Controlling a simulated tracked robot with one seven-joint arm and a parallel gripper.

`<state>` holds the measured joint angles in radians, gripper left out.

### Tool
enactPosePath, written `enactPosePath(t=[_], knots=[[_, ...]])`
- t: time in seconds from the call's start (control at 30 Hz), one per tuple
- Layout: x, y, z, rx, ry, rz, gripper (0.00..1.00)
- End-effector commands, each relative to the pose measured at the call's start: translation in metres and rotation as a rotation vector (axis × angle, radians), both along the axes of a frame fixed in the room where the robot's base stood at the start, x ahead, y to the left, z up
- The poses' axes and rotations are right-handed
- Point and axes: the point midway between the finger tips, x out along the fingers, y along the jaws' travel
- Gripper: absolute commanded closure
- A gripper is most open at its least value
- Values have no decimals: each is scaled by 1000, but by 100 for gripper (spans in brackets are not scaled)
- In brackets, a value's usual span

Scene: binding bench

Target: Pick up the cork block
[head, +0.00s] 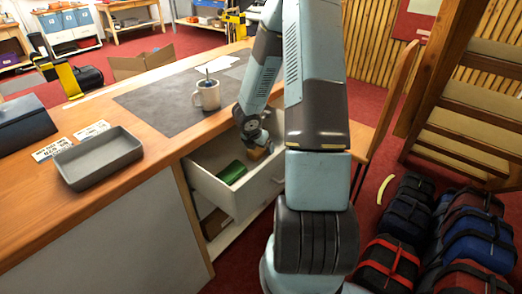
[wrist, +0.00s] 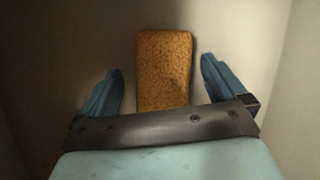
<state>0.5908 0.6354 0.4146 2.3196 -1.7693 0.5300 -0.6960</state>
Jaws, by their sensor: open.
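The cork block (wrist: 164,68) is a speckled orange-brown rectangle lying on the pale drawer floor in the wrist view. My gripper (wrist: 160,66) is open, with one blue finger on each side of the block and a gap on both sides. The block's near end is hidden behind the gripper's dark body. In the head view my gripper (head: 254,140) reaches down into the open white drawer (head: 254,192). A small brown part of the block shows just below it.
A green object (head: 232,172) lies in the same drawer, nearer its front left. The drawer walls stand close around my gripper. On the bench above are a mug (head: 208,96) with something in it and a grey tray (head: 98,158).

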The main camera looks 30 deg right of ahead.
Motion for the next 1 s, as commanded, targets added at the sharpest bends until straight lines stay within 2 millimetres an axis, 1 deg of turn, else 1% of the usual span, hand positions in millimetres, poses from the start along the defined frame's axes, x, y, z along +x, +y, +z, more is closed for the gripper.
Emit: enactPosePath(t=[0.07, 0.7, 1.0], knots=[[0, 0, 0, 0, 0, 0, 3], [0, 0, 0, 0, 0, 0, 63], [-1, 1, 2, 0, 0, 1, 64]])
